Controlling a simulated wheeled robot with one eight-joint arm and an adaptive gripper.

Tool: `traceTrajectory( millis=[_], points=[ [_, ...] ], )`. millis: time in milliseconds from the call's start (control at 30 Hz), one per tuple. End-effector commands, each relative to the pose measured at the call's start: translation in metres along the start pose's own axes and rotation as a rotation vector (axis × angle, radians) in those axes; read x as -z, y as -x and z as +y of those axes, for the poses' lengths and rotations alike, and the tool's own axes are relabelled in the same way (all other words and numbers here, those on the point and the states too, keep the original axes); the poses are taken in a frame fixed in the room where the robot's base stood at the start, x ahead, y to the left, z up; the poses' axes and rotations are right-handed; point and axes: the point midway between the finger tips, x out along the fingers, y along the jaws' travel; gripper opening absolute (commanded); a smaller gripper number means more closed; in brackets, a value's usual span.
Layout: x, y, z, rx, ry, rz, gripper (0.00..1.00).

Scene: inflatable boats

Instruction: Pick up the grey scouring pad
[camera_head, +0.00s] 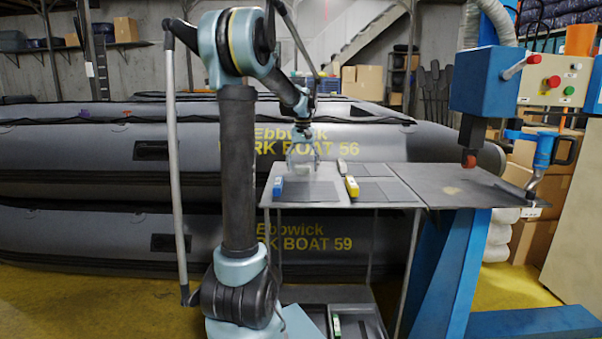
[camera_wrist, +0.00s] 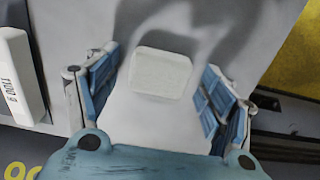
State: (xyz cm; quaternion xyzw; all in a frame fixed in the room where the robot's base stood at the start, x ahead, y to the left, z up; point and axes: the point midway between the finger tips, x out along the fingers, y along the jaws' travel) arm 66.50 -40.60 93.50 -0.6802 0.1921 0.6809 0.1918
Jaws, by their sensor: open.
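A pale grey pad (camera_wrist: 160,74) with rounded corners, which looks like the scouring pad, lies on a light grey surface in the wrist view. My gripper (camera_wrist: 161,90) is open, with one blue pad-faced finger to the left of it and one to the right. The fingers appear apart from the pad; the height between them is hard to judge. In the head view my gripper (camera_head: 303,161) points down over the left part of the metal table (camera_head: 325,203). The pad cannot be made out clearly there.
A white block with print (camera_wrist: 17,75) lies left of my gripper in the wrist view. On the table are a blue-and-white item (camera_head: 278,189) and a yellow-and-white item (camera_head: 351,186). A blue press (camera_head: 482,85) stands at the right. Grey inflatable boats (camera_head: 100,150) fill the back.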

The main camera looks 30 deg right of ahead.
Motion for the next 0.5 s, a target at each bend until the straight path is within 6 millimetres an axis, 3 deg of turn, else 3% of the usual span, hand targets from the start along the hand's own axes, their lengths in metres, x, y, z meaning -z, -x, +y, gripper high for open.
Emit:
traceTrajectory(
  millis=[233, 400, 500],
  points=[
    [0.0, -0.002, -0.0002, 0.0, 0.0, 0.0, 0.75],
    [0.0, -0.0019, -0.0002, 0.0, 0.0, 0.0, 0.39],
    [0.0, -0.0019, -0.0002, 0.0, 0.0, 0.0, 0.35]
  ],
)
